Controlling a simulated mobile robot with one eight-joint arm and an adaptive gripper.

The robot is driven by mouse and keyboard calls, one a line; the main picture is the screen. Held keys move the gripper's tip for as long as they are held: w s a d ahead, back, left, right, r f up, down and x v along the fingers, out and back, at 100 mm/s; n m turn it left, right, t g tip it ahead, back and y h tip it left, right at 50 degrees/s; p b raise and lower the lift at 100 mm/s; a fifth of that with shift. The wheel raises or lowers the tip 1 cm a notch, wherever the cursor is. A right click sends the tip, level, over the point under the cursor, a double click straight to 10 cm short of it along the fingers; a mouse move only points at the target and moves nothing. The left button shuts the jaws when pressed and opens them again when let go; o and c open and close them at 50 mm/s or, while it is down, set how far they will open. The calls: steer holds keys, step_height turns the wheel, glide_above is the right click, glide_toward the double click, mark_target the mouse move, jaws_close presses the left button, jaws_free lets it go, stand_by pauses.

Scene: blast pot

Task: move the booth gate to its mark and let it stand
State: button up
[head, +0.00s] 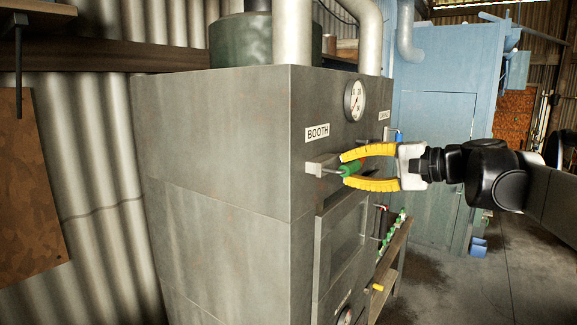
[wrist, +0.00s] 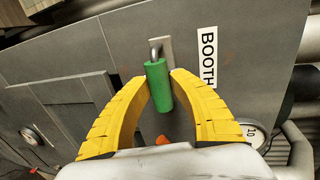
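The booth gate's green handle (head: 350,170) sticks out on a metal stem from a small block on the grey cabinet front, just below the BOOTH label (head: 317,132). In the wrist view the green handle (wrist: 159,86) hangs from a bent metal rod in front of a pale plate. My gripper (head: 345,170) has its yellow fingers on either side of the handle, one above and one below in the head view. The fingertips (wrist: 159,78) are very close to its sides; firm contact does not show clearly. I cannot make out the gate's mark.
A round gauge (head: 354,101) sits above right of the handle, and a framed door panel (head: 341,240) below it. A bench (head: 394,262) with green-handled items stands beyond the cabinet. A blue cabinet (head: 437,150) stands behind. Floor at right is open.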

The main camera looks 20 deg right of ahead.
jaws_close()
steer(key=shift+f+v, duration=0.25)
steer(key=shift+v, duration=0.85)
steer(key=shift+f+v, duration=0.25)
steer(key=shift+v, duration=0.9)
steer(key=o, duration=0.7)
jaws_free()
steer(key=shift+s+d, duration=0.1)
steer(key=p+v, duration=0.1)
steer(key=v, duration=0.6)
steer(key=shift+f, duration=0.15)
